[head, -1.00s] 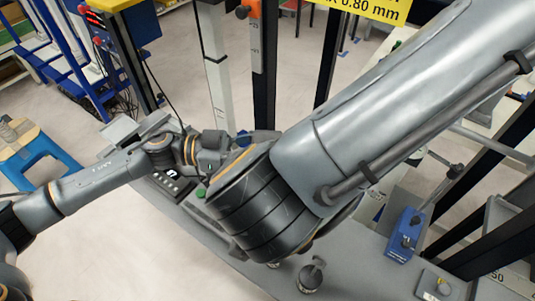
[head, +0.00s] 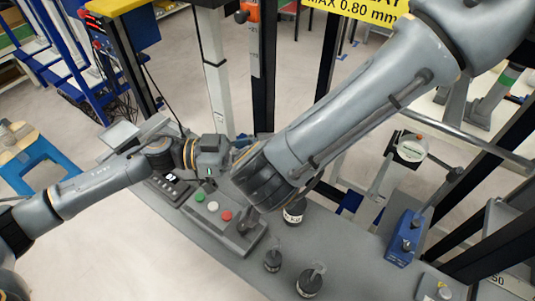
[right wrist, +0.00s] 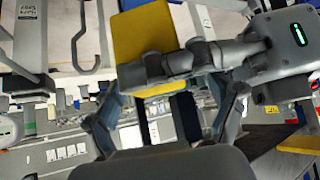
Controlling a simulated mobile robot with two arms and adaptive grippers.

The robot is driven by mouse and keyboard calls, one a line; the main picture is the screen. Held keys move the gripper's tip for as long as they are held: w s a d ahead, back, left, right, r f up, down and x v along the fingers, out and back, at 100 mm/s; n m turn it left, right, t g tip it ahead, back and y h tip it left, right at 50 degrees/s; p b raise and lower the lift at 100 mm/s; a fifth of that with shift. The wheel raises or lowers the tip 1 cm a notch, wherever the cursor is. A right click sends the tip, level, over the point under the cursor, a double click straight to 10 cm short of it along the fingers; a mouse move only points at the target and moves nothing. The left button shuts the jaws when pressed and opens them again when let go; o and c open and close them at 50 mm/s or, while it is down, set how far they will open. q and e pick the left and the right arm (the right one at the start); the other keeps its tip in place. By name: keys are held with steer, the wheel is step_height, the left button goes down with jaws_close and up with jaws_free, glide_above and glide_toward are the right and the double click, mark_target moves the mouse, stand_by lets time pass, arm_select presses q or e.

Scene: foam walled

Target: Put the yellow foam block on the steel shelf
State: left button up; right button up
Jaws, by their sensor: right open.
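The yellow foam block (right wrist: 147,32) shows in the right wrist view, upper middle. My left gripper (right wrist: 165,66) comes in from the right there, with a finger across the block's near face; the block shows above and below that finger. The far finger is hidden. My right gripper (right wrist: 168,110) is open, its two fingers apart below the block and to either side, with nothing between the tips. In the head view my left gripper (head: 232,155) is over the grey bench; my right arm hides the block and the right gripper. I cannot pick out the steel shelf.
The grey bench (head: 335,240) holds a button box (head: 213,207), several hooked weights, one (head: 310,281) at the front, and a blue device (head: 403,238). Dark posts (head: 262,65) stand behind. A blue stool (head: 40,165) is at far left; the floor around it is mostly clear.

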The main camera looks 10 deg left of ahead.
steer(key=c, duration=1.2)
arm_select(q)
steer(key=o, duration=1.2)
arm_select(e)
steer(key=shift+c, duration=0.3)
arm_select(q)
steer(key=shift+o, duration=0.2)
